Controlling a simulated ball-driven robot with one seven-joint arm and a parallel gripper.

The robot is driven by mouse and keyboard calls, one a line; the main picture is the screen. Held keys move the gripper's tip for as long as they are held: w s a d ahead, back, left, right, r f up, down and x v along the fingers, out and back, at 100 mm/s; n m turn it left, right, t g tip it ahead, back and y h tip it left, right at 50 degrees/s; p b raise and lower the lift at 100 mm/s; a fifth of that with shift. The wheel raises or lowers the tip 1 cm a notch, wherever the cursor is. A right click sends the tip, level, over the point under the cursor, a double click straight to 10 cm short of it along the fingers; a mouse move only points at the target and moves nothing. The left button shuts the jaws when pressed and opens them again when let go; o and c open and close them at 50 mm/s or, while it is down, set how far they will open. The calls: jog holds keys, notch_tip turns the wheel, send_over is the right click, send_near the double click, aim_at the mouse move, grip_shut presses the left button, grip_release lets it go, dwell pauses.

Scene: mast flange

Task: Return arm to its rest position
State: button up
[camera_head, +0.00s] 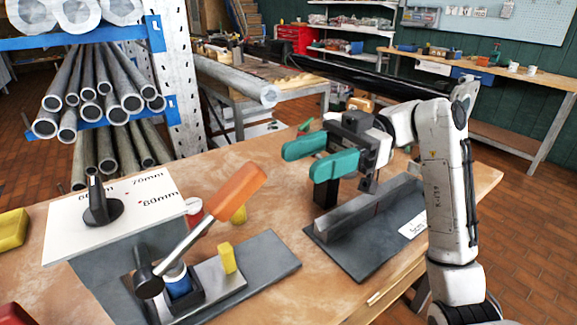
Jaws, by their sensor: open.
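My gripper (304,159) is at the end of my white arm, above the workbench in the middle of the view. Its two teal fingers point left and stand apart with nothing between them. Below it a long grey bar (368,209) sits on a dark mat (365,255) with a small white label.
A yellow block (227,258) stands on the grey plate (268,254). Another yellow object (13,229) is at the left bench edge. A rack of metal pipes (105,85) stands behind the bench. The bench surface (255,158) left of my gripper is mostly clear.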

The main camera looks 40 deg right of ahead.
jog(key=shift+d, duration=0.35)
dwell(0.3)
